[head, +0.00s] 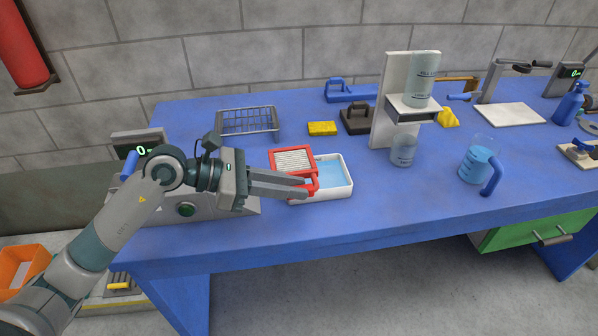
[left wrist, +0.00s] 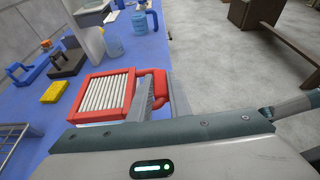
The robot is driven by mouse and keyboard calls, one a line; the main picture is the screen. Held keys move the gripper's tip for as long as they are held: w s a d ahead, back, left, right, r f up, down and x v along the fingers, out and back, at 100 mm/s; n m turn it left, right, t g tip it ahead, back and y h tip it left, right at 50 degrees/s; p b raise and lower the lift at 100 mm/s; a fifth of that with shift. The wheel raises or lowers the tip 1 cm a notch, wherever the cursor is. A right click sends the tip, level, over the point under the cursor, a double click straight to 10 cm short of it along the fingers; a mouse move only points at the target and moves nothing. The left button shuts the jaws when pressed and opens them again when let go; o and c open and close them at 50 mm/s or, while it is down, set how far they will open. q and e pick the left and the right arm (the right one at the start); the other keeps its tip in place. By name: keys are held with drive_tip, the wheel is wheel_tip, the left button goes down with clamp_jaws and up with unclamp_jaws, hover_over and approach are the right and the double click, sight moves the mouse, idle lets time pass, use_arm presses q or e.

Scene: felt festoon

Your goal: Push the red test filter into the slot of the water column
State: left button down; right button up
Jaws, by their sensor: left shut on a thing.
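The red test filter (head: 292,160) is a red frame with white pleats and a red handle. My left gripper (head: 306,187) is shut on its handle and holds it over the left part of a white tray of blue water. The filter also shows in the left wrist view (left wrist: 104,96), with the pleats facing up toward the camera. The water column (head: 388,95) is a white upright stand at the back, with a clear cylinder (head: 421,80) above a grey shelf holding the slot (head: 412,111). A clear beaker (head: 403,151) stands below it. My right gripper is not in view.
The white water tray (head: 346,182) is under the filter. A wire rack (head: 248,121), a yellow sponge (head: 322,128) and a dark brown block with a handle (head: 357,119) stand behind. A blue-handled jug (head: 479,162) stands right of the column. The table front is clear.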

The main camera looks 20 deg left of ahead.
use_arm(q)
drive_tip(key=s+a+f+n+t+y, duration=0.1)
drive_tip(key=s+a+f+t, duration=0.1)
drive_tip(key=s+a+f, duration=0.1)
drive_tip(key=shift+a+f+n, duration=0.4)
drive_tip(key=shift+a, duration=0.35)
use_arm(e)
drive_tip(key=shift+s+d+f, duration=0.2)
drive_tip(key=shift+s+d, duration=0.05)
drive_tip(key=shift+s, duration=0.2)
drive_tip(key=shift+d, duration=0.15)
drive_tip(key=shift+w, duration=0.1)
